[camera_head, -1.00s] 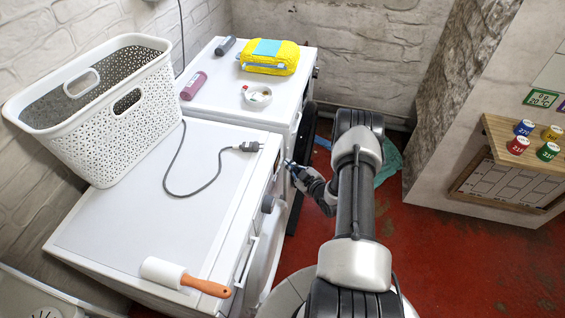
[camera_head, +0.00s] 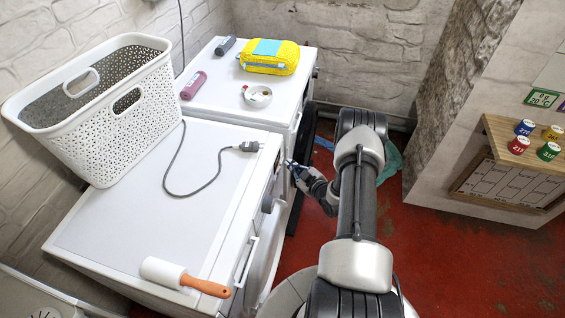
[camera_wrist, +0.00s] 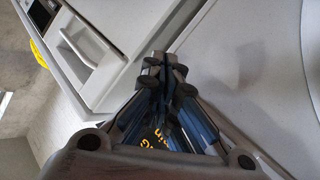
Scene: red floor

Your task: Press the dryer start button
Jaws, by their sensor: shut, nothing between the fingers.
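Two white front-loading machines stand side by side along the left wall: a near one (camera_head: 130,225) and a far one (camera_head: 215,105). I cannot tell for sure which is the dryer. My gripper (camera_head: 289,164) is shut and empty, at the front panels close to where the two machines meet. In the wrist view its closed fingertips (camera_wrist: 166,60) are in front of white machine fronts, with a drawer handle (camera_wrist: 88,48) at the upper left. I cannot tell whether the tips touch a panel. The start button cannot be made out; the gripper may hide it. A dark knob (camera_head: 268,204) is on the near machine's front.
A white basket (camera_head: 118,128), a grey plug cable (camera_head: 205,187) and a lint roller (camera_head: 165,272) lie on the near machine. A yellow pack (camera_head: 270,66), bottles and a bowl (camera_head: 257,96) are on the far one. Red floor (camera_head: 480,260) is free at right.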

